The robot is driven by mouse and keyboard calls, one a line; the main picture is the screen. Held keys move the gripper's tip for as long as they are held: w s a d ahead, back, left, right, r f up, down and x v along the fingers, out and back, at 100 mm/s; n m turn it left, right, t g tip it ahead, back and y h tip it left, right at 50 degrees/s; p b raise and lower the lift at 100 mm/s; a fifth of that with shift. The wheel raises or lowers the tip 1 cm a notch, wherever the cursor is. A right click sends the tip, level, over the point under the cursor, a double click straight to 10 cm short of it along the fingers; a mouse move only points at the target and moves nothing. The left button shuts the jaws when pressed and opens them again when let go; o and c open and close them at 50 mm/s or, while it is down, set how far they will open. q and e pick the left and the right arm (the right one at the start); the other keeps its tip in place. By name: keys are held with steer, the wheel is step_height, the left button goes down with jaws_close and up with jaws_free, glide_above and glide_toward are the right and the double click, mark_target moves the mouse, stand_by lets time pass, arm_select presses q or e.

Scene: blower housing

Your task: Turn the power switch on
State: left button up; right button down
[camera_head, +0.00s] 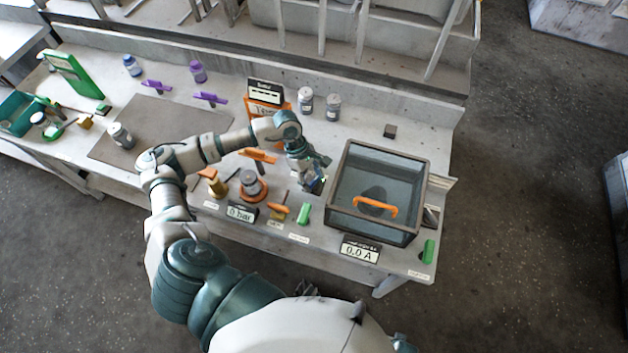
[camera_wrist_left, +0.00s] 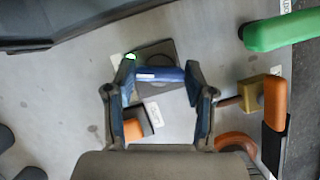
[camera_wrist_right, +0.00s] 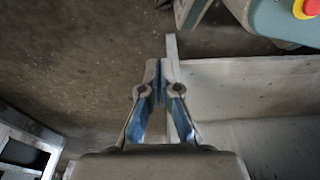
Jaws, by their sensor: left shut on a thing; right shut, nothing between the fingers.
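My left gripper (camera_head: 316,182) is low over the bench, just left of the glass-topped box. In the left wrist view (camera_wrist_left: 161,68) its fingers are shut on a blue bar (camera_wrist_left: 158,75), one finger at each end. The bar lies across a dark square plate (camera_wrist_left: 158,54) on the bench, with a small green spot by one end. It looks like a switch lever, but I cannot read its label. The fingers hide its ends. My right gripper (camera_wrist_right: 163,68) is shut and empty, away from the left one.
The glass box (camera_head: 350,165) with an orange handle (camera_head: 375,206) stands close on the right. A 0.0 A display (camera_head: 360,250) and green handles (camera_head: 303,213) line the front edge. A black block with an orange top (camera_wrist_left: 138,122) sits beside the plate. Bottles (camera_head: 305,103) stand behind.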

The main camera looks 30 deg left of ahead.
arm_select(q)
steer(key=shift+w+a+f+m+g+b, duration=0.15)
steer(key=shift+m+g+b, duration=0.15)
steer(key=shift+m+b, duration=0.45)
steer(key=shift+m, duration=0.35)
arm_select(e)
steer(key=shift+w+a+r, duration=0.1)
steer(key=shift+w+r, duration=0.3)
steer(key=shift+r, duration=0.5)
steer(key=shift+w+r, duration=0.45)
steer(key=shift+r, duration=0.45)
steer(key=shift+w+a+r, duration=0.1)
steer(key=shift+w+r, duration=0.3)
steer(key=shift+r, duration=0.5)
arm_select(q)
steer(key=shift+r, duration=0.2)
steer(key=o, duration=1)
steer(key=shift+c, duration=0.2)
steer(key=shift+o, duration=1)
steer(key=shift+a+f, duration=0.1)
arm_select(e)
steer(key=shift+a, duration=0.1)
